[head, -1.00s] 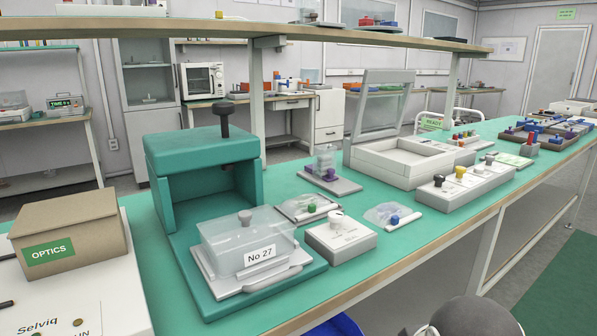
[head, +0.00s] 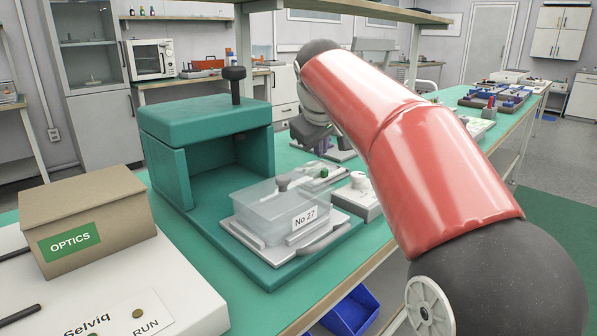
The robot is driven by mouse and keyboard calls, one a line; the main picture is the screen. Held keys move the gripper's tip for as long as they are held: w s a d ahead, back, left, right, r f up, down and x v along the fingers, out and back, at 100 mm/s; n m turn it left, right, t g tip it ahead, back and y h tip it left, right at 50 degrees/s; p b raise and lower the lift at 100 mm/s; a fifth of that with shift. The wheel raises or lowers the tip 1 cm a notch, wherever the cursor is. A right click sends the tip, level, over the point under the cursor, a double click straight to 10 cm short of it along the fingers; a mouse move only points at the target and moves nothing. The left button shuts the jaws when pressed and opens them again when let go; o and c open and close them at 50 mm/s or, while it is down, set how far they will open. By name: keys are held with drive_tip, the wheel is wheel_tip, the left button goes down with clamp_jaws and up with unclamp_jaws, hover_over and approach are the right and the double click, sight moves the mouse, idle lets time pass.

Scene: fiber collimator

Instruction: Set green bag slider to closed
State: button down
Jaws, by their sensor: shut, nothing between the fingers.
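The green slider (head: 323,173) sits on a clear flat bag with a pale bar (head: 318,180), lying on the teal bench behind the clear No 27 box. The bag is partly hidden by the box and its grey knob. Whether the slider is at an end of its bar is too small to tell. My red arm reaches in from the lower right, and my gripper (head: 312,138) is shut and empty above the bench, beyond the bag. Its fingertips are small and partly hidden. The bag with the blue knob is hidden behind my arm.
The No 27 box (head: 268,216) stands on the base of a teal press (head: 200,125) in front of the bag. A white block with a round knob (head: 358,196) stands right of the bag, close under my arm. A cardboard OPTICS box (head: 85,215) is at left.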

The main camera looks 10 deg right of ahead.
approach(332, 170)
drive_tip(key=a+f, duration=0.1)
drive_tip(key=f, duration=0.1)
drive_tip(key=a+f, duration=0.2)
drive_tip(key=shift+a+f+b, duration=0.1)
drive_tip(key=shift+a+b, duration=0.05)
drive_tip(key=shift+b, duration=0.2)
drive_tip(key=shift+w+d+p, duration=0.25)
drive_tip(key=shift+d+p, duration=0.2)
drive_tip(key=shift+p, duration=0.05)
drive_tip(key=w+d, duration=0.1)
drive_tip(key=w+d+p, duration=0.1)
drive_tip(key=d, duration=0.1)
drive_tip(key=shift+w+d, duration=0.2)
drive_tip(key=shift+w, duration=0.15)
drive_tip(key=shift+s, duration=0.1)
